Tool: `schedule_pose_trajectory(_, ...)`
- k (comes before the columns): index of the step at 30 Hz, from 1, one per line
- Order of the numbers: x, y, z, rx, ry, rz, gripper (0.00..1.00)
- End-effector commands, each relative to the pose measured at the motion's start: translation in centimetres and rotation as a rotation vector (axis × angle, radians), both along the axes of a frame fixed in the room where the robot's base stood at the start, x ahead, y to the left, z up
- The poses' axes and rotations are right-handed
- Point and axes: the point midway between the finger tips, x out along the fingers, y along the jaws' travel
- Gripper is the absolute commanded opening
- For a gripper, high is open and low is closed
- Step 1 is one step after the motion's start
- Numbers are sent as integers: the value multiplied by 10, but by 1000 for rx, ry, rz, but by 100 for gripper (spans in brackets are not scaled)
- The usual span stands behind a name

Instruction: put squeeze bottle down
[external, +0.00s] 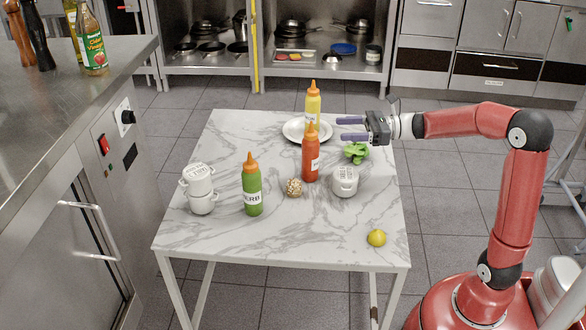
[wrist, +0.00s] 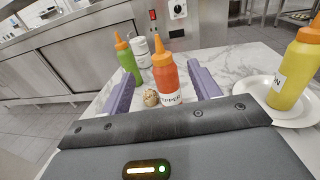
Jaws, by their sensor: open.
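A red squeeze bottle (external: 311,158) with an orange tip stands upright on the marble table; in the wrist view the red bottle (wrist: 166,80) shows beyond and between the fingers. My gripper (external: 351,129) is open, its two purple fingers apart, above the table to the right of that bottle's top. A green squeeze bottle (external: 252,190) stands upright at the table's front left. A yellow squeeze bottle (external: 313,103) stands upright on a white plate (external: 293,131) at the back. The wrist view shows the yellow bottle (wrist: 295,72) at right. No bottle is visibly held.
Stacked white pots (external: 200,190) stand at the left of the table (external: 270,236). A small speckled ball (external: 294,187), a white pot (external: 345,182), green leaves (external: 356,152) and a lemon (external: 376,238) are also on it. The front middle is clear.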

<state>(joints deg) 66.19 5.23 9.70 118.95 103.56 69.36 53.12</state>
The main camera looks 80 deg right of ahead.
Motion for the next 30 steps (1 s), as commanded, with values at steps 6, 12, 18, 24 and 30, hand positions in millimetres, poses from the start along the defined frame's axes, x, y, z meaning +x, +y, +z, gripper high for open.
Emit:
schedule_pose_trajectory(6,27,16,-4,46,183,-76,62)
schedule_pose_trajectory(12,49,30,-43,61,380,-270,62)
schedule_pose_trajectory(18,57,36,-51,32,422,-533,62)
schedule_pose_trajectory(24,57,48,-22,-3,282,-768,62)
schedule_pose_trajectory(30,47,71,28,-3,17,-924,62)
